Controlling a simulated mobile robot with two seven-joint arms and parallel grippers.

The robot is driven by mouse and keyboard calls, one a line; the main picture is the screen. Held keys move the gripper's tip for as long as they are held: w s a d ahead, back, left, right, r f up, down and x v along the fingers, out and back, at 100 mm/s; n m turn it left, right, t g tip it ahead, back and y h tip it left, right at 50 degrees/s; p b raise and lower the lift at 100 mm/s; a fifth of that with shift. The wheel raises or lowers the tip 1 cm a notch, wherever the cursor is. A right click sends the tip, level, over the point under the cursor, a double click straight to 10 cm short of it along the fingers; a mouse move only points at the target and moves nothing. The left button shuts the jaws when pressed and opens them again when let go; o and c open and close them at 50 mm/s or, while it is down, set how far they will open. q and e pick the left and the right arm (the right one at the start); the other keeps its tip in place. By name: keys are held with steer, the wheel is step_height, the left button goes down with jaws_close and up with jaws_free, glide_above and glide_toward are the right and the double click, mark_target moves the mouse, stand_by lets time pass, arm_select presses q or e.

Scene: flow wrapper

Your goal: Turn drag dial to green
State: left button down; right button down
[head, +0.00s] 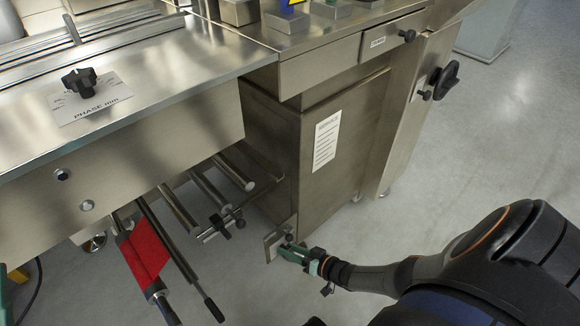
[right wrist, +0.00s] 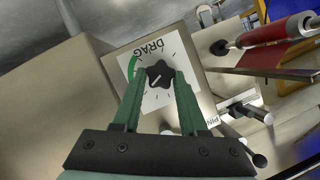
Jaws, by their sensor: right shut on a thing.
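The drag dial is a black star-shaped knob (right wrist: 159,75) on a white plate (right wrist: 152,98) marked DRAG in the right wrist view. A green arc (right wrist: 132,66) is printed at the plate's left side, and a pale pointer line on the knob points down-left in that view. My right gripper (right wrist: 160,80) has its green fingers closed on the knob from both sides. In the head view my right gripper (head: 294,252) reaches the small plate (head: 272,245) low on the machine and mostly hides the dial. My left gripper is not clearly seen.
A PHASE dial (head: 79,82) sits on the machine's top at left. A red roll (head: 145,250) and several metal bars (head: 180,210) stick out beside the drag plate. The cabinet (head: 325,150) stands behind my right gripper. The floor (head: 430,190) at right is clear.

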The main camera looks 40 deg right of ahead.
stand_by(0.6)
steer(key=shift+c, duration=2.2)
jaws_free()
steer(key=p+v, duration=0.5)
steer(key=v, duration=0.7)
steer(key=shift+s, duration=0.3)
steer(key=shift+d, duration=0.1)
